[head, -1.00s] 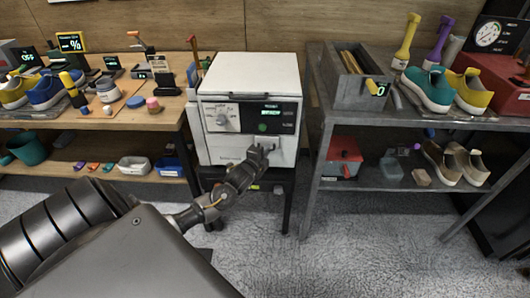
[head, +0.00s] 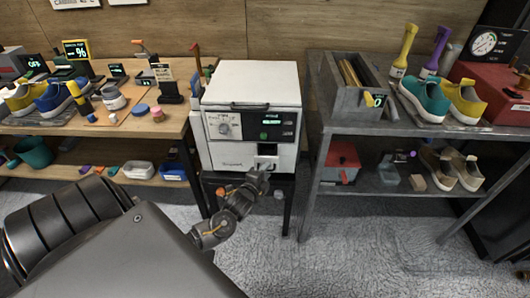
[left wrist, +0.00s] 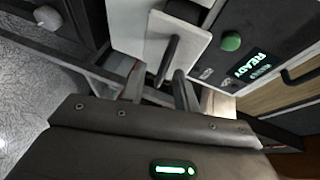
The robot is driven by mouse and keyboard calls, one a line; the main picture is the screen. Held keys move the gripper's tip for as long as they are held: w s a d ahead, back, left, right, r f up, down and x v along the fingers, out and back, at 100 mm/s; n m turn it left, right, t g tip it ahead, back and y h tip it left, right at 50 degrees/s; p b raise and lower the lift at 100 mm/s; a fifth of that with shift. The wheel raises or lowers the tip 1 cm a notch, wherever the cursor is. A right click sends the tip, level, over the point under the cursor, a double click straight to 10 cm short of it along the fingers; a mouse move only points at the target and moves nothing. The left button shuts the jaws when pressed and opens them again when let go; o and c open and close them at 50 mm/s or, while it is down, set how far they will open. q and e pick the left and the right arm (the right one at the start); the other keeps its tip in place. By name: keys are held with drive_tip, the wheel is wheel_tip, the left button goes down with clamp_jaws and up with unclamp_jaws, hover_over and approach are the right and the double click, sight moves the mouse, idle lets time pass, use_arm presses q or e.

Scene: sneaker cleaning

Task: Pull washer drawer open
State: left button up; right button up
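The white washer (head: 240,85) stands on a dark stand in the middle of the head view. A dark square gap (head: 267,149) shows low on its front right. In the left wrist view, the drawer's white front panel (left wrist: 198,37) stands out from the washer front, with a dark bar handle (left wrist: 169,58) on it. My left gripper (head: 260,177) is just in front of and below the gap. In the left wrist view its fingers (left wrist: 160,92) are apart, close to the handle; contact is unclear. My right gripper is not in view.
A wooden bench (head: 120,135) with shoes and bottles stands left. A grey metal shelf (head: 345,187) with a bin and shoes stands close on the right. The washer's control panel has a knob (head: 224,129) and a green button (left wrist: 231,41). Floor is free in front.

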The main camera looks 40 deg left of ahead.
use_arm(q)
drive_tip(key=v, duration=1)
drive_tip(key=shift+s, duration=0.4)
drive_tip(key=shift+d+r, duration=0.1)
